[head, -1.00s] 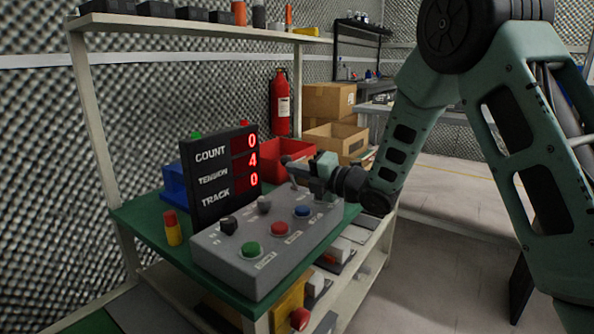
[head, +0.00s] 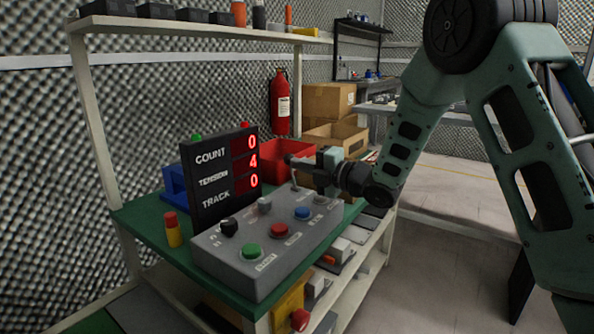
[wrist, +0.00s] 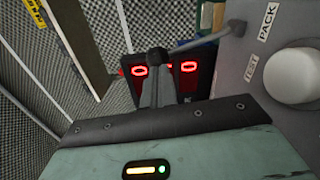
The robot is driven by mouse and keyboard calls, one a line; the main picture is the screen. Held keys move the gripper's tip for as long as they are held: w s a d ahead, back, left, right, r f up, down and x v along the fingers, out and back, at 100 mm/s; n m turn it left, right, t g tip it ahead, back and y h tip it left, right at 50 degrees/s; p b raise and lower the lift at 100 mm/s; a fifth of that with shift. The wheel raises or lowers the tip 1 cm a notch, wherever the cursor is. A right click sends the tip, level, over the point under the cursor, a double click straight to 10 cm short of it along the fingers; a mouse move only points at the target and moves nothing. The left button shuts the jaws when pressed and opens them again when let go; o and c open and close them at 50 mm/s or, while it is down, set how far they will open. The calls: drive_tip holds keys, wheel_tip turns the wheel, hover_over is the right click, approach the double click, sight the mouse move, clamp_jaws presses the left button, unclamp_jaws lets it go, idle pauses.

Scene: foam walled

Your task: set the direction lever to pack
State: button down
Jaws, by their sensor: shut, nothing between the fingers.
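The grey control box (head: 262,262) sits on the green bench top, with a black knob, a grey knob and green, red and blue buttons. The direction lever (head: 295,182) is a thin grey rod rising near its far right end. In the wrist view the lever (wrist: 200,43) slants from the panel to a dark ball knob (wrist: 157,55). My gripper (head: 302,165) is shut and empty, its fingertips right at that knob; I cannot tell whether they touch. The PACK label (wrist: 267,22) and TEST label (wrist: 251,68) are beside the lever's base. Which label the lever points to is unclear.
The display (head: 222,176) reads count 0, tension 4, track 0 and stands behind the box. A red bin (head: 287,158) and cardboard boxes (head: 335,137) are behind my gripper. A red-and-yellow cylinder (head: 172,229) stands at the left. The aisle on the right is open floor.

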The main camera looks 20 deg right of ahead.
drive_tip(key=w+d+m, duration=0.1)
drive_tip(key=m, duration=0.1)
drive_tip(key=w+d+m+p, duration=0.1)
drive_tip(key=d+m, duration=0.1)
drive_tip(key=w+d+m+p, duration=0.1)
drive_tip(key=m, duration=0.1)
drive_tip(key=shift+w+d+r, duration=0.15)
drive_tip(key=shift+d+r, duration=0.1)
drive_tip(key=shift+r, duration=0.1)
